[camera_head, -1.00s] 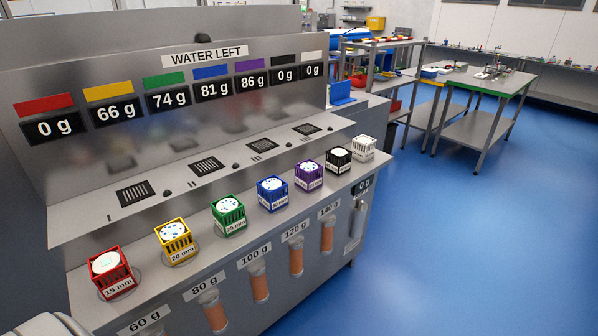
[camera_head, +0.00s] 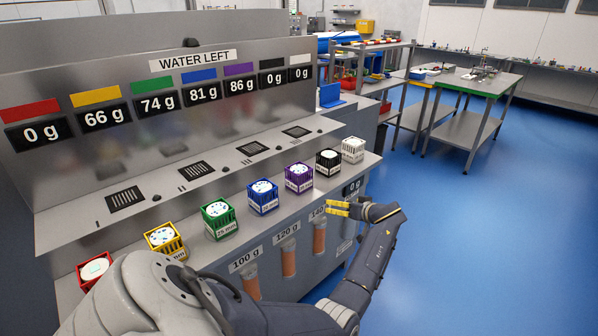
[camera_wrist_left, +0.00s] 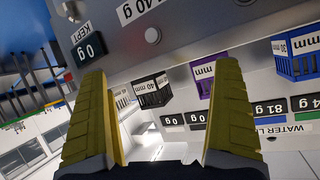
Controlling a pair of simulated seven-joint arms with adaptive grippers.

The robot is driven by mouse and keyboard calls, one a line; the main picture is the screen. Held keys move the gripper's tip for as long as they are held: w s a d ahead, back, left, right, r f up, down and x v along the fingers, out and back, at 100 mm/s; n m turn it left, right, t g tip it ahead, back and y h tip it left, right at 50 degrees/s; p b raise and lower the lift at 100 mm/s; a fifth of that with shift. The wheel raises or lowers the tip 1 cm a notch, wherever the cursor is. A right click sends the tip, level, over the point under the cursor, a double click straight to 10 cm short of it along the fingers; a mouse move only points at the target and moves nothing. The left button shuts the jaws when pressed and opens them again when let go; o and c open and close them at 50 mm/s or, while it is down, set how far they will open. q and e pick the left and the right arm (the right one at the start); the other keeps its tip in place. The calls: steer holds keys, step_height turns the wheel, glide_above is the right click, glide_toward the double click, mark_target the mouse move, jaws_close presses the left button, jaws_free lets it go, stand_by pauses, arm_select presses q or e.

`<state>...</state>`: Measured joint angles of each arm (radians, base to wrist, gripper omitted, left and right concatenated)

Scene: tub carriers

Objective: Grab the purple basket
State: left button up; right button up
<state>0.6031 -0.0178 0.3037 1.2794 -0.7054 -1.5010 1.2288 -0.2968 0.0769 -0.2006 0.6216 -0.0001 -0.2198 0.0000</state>
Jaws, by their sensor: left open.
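The purple basket (camera_head: 299,178) stands upright on the counter's front ledge, between the blue basket (camera_head: 263,196) and the black basket (camera_head: 328,162), with a white round top. My left gripper (camera_head: 328,208) is open and empty, in front of the ledge, to the right of and below the purple basket in the head view. In the left wrist view, which is upside down, the purple basket (camera_wrist_left: 204,78) is partly hidden behind the right-hand yellow finger, and the black basket (camera_wrist_left: 152,90) shows between the fingers. My right gripper is not in view.
Green (camera_head: 219,219), yellow (camera_head: 165,241), red (camera_head: 95,270) and white (camera_head: 353,149) baskets share the ledge. My left arm partly covers the red one. Above stands the display panel (camera_head: 160,80). The blue floor (camera_head: 480,220) to the right is free.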

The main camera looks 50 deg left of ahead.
arm_select(q)
steer(key=s+a+r+n+g+y, duration=0.1)
steer(key=s+a+r+n+g, duration=0.15)
steer(key=r, duration=0.45)
steer(key=s+a+r+n+g, duration=0.15)
steer(key=r+n, duration=0.25)
steer(key=r, duration=0.4)
glide_toward(301, 169)
steer(key=x, duration=0.5)
steer(key=shift+s, duration=0.15)
steer(key=shift+w+x, duration=0.15)
steer(key=shift+x, duration=1.45)
steer(key=shift+w+x, duration=0.1)
steer(key=shift+x, duration=1.45)
steer(key=c, duration=1.7)
